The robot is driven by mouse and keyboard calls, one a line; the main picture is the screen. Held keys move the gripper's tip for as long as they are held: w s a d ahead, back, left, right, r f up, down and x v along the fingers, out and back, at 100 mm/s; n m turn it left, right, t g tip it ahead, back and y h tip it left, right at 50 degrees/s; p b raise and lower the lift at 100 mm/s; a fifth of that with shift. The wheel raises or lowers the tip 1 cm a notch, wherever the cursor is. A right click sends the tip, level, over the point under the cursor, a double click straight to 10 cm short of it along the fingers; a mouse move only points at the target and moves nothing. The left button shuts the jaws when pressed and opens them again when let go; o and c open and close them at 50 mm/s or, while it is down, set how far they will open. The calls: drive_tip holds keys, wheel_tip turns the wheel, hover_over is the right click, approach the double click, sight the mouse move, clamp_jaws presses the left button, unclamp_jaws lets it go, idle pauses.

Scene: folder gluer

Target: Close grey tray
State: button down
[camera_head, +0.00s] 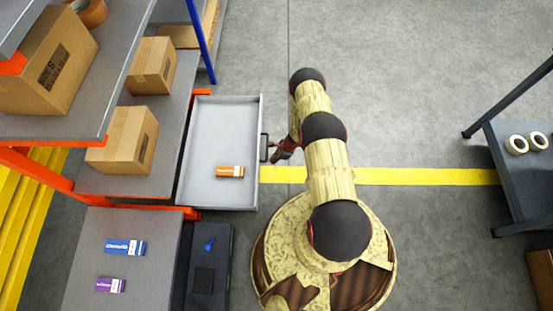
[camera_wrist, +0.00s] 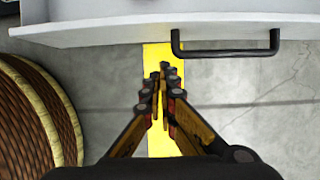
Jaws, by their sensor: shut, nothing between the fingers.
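The grey tray (camera_head: 222,125) is a drawer pulled out to the right from the orange-framed shelf. An orange box (camera_head: 230,171) lies inside it. Its black handle (camera_head: 264,147) is on the right-hand front face, and the handle also shows in the wrist view (camera_wrist: 225,50). My gripper (camera_head: 275,155) is shut and empty, just right of the tray front by the lower end of the handle. In the wrist view my gripper (camera_wrist: 160,70) points at the tray front (camera_wrist: 110,32), left of the handle, with floor visible between fingertips and front.
Shelves with cardboard boxes (camera_head: 130,139) stand on the left. A grey surface below the tray holds a blue box (camera_head: 125,247) and a purple box (camera_head: 110,285). A dark table (camera_head: 525,170) with tape rolls (camera_head: 516,145) stands at the right. Open floor lies between.

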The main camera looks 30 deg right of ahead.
drive_tip(key=w+a+f, duration=0.1)
drive_tip(key=w+a+f+b, duration=0.1)
drive_tip(key=a, duration=0.1)
drive_tip(key=a+b, duration=0.1)
drive_tip(key=shift+w+a+f, duration=0.15)
drive_tip(key=shift+w+f, duration=0.25)
drive_tip(key=shift+a+r, duration=0.1)
